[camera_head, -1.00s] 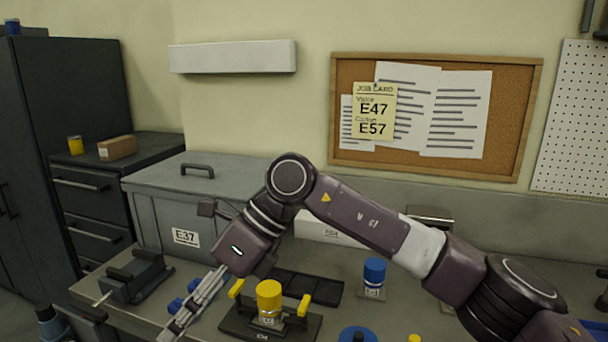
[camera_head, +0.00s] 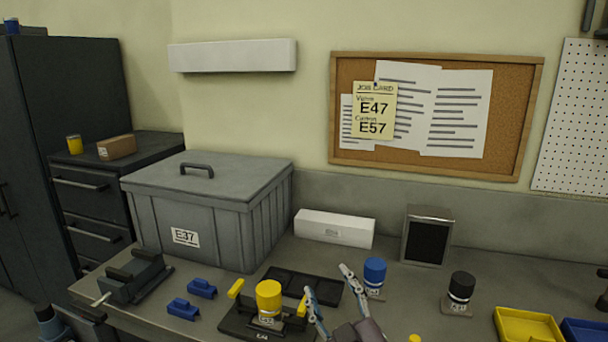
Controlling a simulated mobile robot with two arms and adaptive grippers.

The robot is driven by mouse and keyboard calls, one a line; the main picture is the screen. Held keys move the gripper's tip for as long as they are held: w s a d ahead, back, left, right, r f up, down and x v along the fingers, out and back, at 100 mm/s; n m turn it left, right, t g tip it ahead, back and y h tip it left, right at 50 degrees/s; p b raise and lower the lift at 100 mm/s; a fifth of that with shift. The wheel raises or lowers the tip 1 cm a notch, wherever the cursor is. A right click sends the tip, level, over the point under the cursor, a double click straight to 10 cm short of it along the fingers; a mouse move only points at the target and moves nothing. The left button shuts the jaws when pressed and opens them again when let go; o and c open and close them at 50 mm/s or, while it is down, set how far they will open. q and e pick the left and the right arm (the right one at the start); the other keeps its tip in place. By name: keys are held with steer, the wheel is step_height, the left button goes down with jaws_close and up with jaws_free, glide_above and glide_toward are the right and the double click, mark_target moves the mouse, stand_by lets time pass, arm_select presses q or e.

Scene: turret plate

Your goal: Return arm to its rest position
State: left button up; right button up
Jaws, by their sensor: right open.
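My right gripper (camera_head: 326,279) is at the bottom middle of the head view, fingers spread and pointing up and away. Nothing shows between the fingers. It appears just right of a dark fixture (camera_head: 237,324) with yellow levers, which holds a yellow-capped cylinder (camera_head: 269,301); the left finger overlaps the fixture's right side in the picture. I cannot tell whether they touch. Most of the right arm is below the frame edge. My left gripper does not show.
A blue-capped part (camera_head: 374,276) and a black-capped part (camera_head: 460,291) stand to the right. Blue blocks (camera_head: 184,309), a black vise (camera_head: 137,275) and a grey lidded bin (camera_head: 150,220) are to the left. A yellow tray (camera_head: 526,325) sits at the right. A dark tray (camera_head: 290,284) lies behind the fixture.

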steer(key=s+d+f+m+g+h, duration=0.2)
steer(key=s+d+f+m+g, duration=0.25)
steer(key=f, duration=0.55)
steer(key=s+d+f+m+g+h, duration=0.1)
steer(key=s+d+f+g+h, duration=0.15)
steer(key=s+d+f, duration=0.5)
steer(key=s+d+f+m+g, duration=0.15)
steer(key=s+f+g, duration=0.35)
steer(key=s, duration=0.5)
steer(key=s+d+f+g, duration=0.2)
steer(key=s+f, duration=0.5)
steer(key=s, duration=0.4)
step_height(320, 180, down, 31)
steer(key=s+g+b, duration=0.2)
steer(key=b, duration=0.4)
steer(key=s+d+f+b, duration=0.1)
steer(key=s+f+b, duration=0.1)
steer(key=s+f, duration=0.6)
steer(key=s+d+f+g+b, duration=0.1)
steer(key=s+d+f+b, duration=0.1)
steer(key=s+f, duration=0.6)
step_height(320, 180, down, 5)
steer(key=shift+s+f, duration=0.1)
steer(key=shift+s, duration=0.3)
